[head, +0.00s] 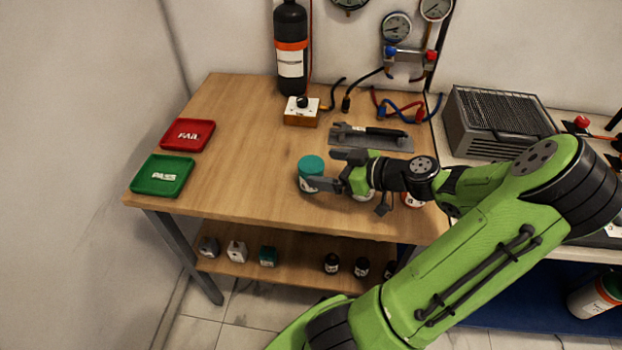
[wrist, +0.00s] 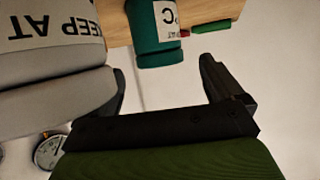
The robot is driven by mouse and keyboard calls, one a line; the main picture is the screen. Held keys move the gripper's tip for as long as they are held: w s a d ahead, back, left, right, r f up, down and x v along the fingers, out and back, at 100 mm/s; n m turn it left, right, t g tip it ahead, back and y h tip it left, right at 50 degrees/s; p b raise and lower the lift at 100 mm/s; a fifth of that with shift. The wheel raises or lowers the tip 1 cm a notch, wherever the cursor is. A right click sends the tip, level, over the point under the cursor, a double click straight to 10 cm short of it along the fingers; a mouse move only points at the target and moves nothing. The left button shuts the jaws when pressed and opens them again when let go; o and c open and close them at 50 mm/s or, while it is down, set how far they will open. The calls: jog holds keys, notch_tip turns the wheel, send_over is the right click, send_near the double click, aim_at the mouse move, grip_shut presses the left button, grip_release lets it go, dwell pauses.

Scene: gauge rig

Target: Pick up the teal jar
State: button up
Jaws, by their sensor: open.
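The teal jar (head: 311,165) stands upright near the front middle of the wooden bench, with a white label on its side. In the head view my gripper (head: 332,170) is just right of it, and one finger overlaps the jar's lower part. In the wrist view the teal jar (wrist: 150,30) shows upside down beyond the gap between the fingers. My gripper (wrist: 163,72) is open with nothing between its fingers. I cannot tell whether a finger touches the jar.
A pale jar (wrist: 50,35) with "KEEP AT" lettering is close beside one finger. A red FAIL tray (head: 188,135) and green PASS tray (head: 162,176) lie left. A wrench and screwdriver lie on a grey mat (head: 345,142) behind. The bench's left middle is clear.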

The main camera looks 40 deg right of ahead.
aim_at(305, 165)
jog(key=b+x, duration=0.1)
jog(key=x, duration=0.6)
jog(key=shift+f, duration=0.15)
jog(key=c, duration=1.2)
